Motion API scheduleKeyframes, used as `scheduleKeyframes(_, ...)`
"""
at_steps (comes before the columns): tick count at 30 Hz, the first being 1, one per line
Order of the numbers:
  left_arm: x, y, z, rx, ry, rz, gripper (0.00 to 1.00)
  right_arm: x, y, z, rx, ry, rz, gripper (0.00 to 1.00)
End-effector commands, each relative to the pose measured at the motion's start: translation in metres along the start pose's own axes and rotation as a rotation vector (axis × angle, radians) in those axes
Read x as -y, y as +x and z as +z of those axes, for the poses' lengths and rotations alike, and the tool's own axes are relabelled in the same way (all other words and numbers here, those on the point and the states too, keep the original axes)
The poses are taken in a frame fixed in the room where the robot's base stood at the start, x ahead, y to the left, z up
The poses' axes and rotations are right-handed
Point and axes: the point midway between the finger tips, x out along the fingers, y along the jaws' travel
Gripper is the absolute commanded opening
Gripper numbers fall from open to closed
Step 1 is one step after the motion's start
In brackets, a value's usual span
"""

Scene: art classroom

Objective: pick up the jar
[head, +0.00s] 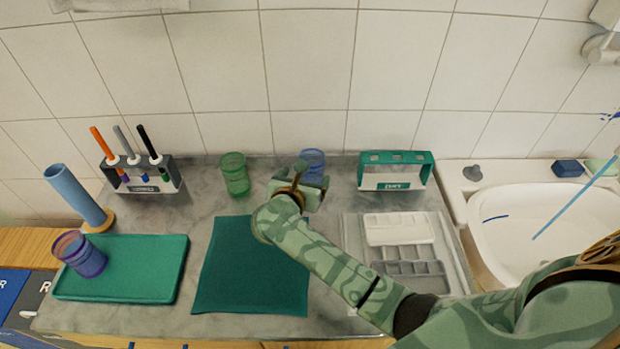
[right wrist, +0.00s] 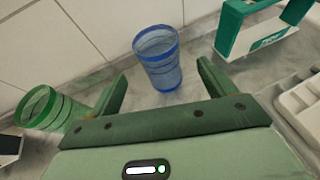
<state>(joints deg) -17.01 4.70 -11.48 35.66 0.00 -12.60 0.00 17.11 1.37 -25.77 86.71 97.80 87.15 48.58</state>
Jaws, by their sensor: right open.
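A clear blue jar (head: 313,162) stands upright on the grey counter near the tiled wall. My right gripper (head: 301,184) is just in front of it and hides its lower part in the head view. In the right wrist view the blue jar (right wrist: 158,60) is beyond and between the two open, empty fingers (right wrist: 163,76); I see no contact. A green jar (head: 235,174) stands to the left of it, also at the left of the wrist view (right wrist: 50,108). A purple-blue jar (head: 80,254) is on the green tray (head: 160,268) at the left. My left gripper is not in view.
A green-and-white rack (head: 394,185) with empty holes stands right of the blue jar. A marker rack (head: 140,179) and a blue tube (head: 75,194) are at the left.

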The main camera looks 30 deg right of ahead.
Motion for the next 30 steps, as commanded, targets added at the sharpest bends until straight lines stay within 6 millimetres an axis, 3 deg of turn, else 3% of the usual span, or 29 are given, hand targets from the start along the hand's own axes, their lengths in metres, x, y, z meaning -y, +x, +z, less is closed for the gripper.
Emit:
scheduleKeyframes(1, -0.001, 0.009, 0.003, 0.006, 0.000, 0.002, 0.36, 0.000, 0.012, -0.005, 0.001, -0.003, -0.002, 0.83)
scheduleKeyframes(8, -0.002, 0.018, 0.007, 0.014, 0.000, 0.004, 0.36, 0.000, 0.033, -0.001, 0.001, -0.002, 0.001, 0.83)
scheduleKeyframes(16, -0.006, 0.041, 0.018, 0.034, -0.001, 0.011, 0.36, -0.001, 0.074, -0.002, 0.001, -0.004, 0.000, 0.83)
scheduleKeyframes(25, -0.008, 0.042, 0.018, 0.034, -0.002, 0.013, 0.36, -0.001, 0.081, 0.003, 0.001, -0.002, 0.002, 0.83)
scheduleKeyframes(26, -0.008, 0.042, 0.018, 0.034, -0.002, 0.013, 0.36, -0.001, 0.081, 0.003, 0.001, -0.002, 0.002, 0.80)
scheduleKeyframes(30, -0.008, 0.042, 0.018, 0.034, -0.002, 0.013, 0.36, -0.001, 0.081, 0.003, 0.001, -0.002, 0.002, 0.41)
